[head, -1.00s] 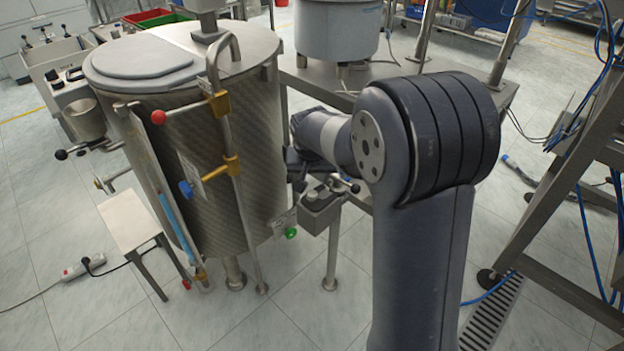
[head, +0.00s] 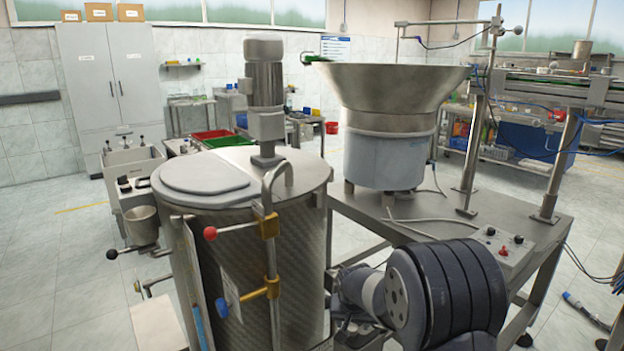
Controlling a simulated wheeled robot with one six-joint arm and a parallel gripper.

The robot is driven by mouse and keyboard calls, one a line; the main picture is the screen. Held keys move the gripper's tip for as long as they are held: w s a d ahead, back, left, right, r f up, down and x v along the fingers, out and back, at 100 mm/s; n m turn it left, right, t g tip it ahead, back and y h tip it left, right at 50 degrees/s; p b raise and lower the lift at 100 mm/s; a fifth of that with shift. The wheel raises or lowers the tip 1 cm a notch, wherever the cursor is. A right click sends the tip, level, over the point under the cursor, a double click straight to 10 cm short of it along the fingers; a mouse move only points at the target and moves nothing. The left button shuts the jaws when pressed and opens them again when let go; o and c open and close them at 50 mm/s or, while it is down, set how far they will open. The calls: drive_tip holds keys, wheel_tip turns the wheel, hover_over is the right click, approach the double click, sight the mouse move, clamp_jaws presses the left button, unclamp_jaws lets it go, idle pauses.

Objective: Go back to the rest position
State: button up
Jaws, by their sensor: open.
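My arm shows at the bottom right of the head view, with its dark ribbed joint large in front. My gripper (head: 350,330) is only partly seen as a dark shape at the bottom edge, beside the right side of the steel tank (head: 295,240). It is open. I see nothing held in it, though its fingertips are largely hidden. The rest position itself has no visible mark.
The tank carries a motor (head: 265,85) and a bent pipe with red and blue knobs. A large feeder bowl (head: 385,90) stands on a steel table (head: 480,228) behind my arm. A control box (head: 497,250) sits on that table. Open floor lies at the left.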

drive_tip(key=shift+x, duration=1.15)
drive_tip(key=shift+w+d+r, duration=0.15)
drive_tip(key=shift+w+d, duration=0.15)
drive_tip(key=shift+d, duration=0.2)
drive_tip(key=shift+s, duration=0.1)
